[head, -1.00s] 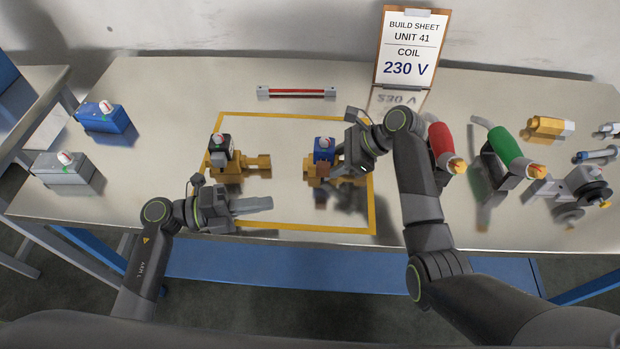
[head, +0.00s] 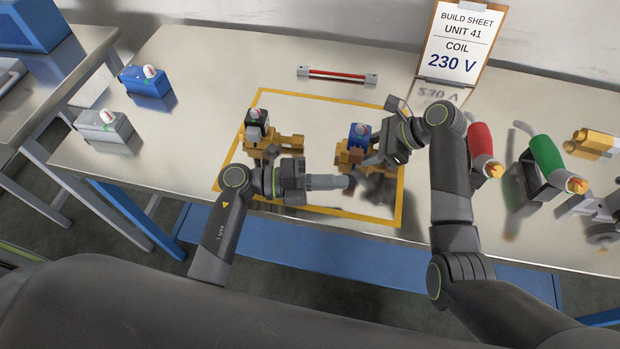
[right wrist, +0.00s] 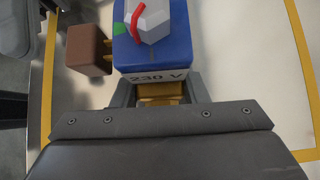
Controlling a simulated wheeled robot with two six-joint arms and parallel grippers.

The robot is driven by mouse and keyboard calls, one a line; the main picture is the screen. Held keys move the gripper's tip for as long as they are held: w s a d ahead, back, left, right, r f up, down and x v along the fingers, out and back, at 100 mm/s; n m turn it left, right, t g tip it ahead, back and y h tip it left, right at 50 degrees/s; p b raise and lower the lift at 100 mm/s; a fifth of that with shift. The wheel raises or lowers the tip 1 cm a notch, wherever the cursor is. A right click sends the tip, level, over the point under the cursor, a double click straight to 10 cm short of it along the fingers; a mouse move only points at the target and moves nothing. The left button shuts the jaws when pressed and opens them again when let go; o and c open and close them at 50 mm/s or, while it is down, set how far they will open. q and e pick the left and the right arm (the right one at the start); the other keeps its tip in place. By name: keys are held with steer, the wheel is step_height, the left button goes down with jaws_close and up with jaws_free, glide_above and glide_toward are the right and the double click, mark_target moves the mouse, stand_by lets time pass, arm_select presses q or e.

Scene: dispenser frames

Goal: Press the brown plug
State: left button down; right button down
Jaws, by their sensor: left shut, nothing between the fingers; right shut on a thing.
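The brown plug (right wrist: 88,50) sits at the left side of the blue coil (right wrist: 155,45) in the right wrist view. A gap shows between them, bridged by thin prongs. In the head view the plug (head: 355,154) is small, just below the blue coil (head: 359,135). The coil is marked 230 V and sits on a brass valve (head: 343,156). My right gripper (right wrist: 158,93) is shut on the brass part under the coil. My left gripper (head: 346,181) is shut and empty, its fingertips pointing right, just below the valve and plug in the picture.
A second brass valve with a black coil (head: 257,122) stands left inside the yellow outline. Blue (head: 146,82) and grey (head: 103,125) coils lie far left. Red (head: 480,140) and green (head: 547,151) handled tools stand right. The build sheet (head: 455,45) reads coil 230 V.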

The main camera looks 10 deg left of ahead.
arm_select(q)
steer(key=w, duration=0.1)
steer(key=w+d, duration=0.1)
steer(key=w, duration=0.1)
arm_select(e)
steer(key=shift+r, duration=0.1)
arm_select(q)
steer(key=shift+w+a, duration=0.1)
steer(key=shift+w, duration=0.45)
arm_select(e)
steer(key=shift+w+a, duration=0.1)
arm_select(q)
steer(key=shift+w, duration=0.1)
steer(key=shift+w, duration=1.05)
steer(key=shift+r, duration=0.15)
step_height(320, 180, up, 10)
